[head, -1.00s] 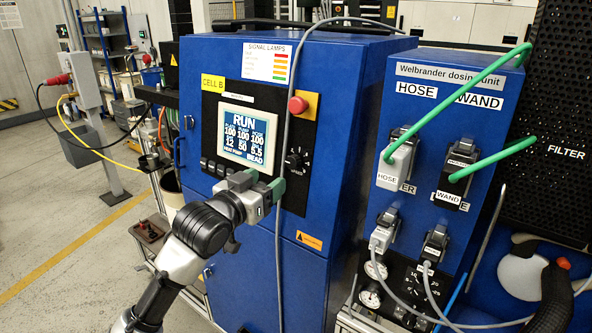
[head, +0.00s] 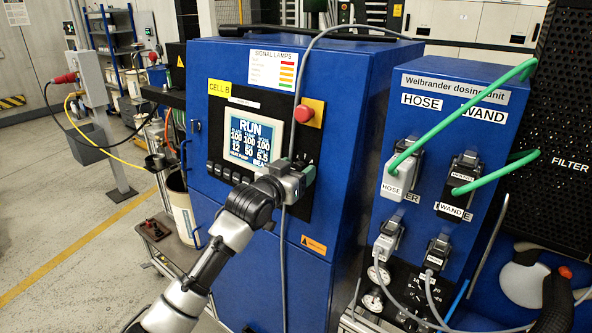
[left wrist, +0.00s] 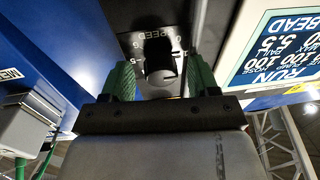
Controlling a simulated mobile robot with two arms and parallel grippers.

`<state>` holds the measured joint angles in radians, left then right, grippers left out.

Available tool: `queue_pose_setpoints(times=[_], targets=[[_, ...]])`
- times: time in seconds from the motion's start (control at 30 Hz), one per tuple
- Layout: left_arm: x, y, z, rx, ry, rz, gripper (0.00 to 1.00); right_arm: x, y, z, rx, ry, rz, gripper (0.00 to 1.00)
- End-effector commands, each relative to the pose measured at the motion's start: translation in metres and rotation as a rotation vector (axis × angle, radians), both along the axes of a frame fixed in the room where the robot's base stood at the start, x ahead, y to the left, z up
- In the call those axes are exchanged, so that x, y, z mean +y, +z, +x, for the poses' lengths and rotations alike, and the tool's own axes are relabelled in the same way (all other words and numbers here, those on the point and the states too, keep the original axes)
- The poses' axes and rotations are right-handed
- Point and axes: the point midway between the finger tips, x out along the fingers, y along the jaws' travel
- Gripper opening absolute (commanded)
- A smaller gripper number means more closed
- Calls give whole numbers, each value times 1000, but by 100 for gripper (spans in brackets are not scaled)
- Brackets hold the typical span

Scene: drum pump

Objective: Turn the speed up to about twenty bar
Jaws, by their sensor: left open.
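The black speed knob (left wrist: 160,62) stands on the dark panel under the word SPEED, upside down in the left wrist view. My left gripper (left wrist: 160,80) is open, with its green fingertips on either side of the knob and a gap to each. In the head view my left gripper (head: 303,170) is at the panel right of the screen and hides most of the knob. The screen (head: 254,135) reads RUN, with 100 100 100 above 12, 50 and 5.5. Small round gauges (head: 373,301) sit low on the dosing unit; their needles are too small to read. My right gripper is out of view.
A grey cable (head: 297,100) hangs down the blue cabinet (head: 250,265) close by my left gripper. A red button (head: 304,113) sits above it. The dosing unit (head: 450,90) with green hoses stands to the right. Several black buttons (head: 226,172) line up under the screen.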

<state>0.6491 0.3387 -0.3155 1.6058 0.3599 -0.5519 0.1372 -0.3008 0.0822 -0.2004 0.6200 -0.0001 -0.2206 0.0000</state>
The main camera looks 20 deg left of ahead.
Motion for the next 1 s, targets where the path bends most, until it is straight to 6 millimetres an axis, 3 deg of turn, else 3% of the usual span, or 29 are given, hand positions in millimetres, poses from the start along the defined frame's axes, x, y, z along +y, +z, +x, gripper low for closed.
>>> queue_pose_setpoints(times=[0.03,0.33,0.67,1.0], targets=[[0,0,0,0,0,0,59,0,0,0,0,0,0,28],[0,0,0,0,0,0,13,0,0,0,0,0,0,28],[1,0,0,-18,-10,57,12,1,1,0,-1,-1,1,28],[2,1,0,-93,-49,262,12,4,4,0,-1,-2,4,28]])
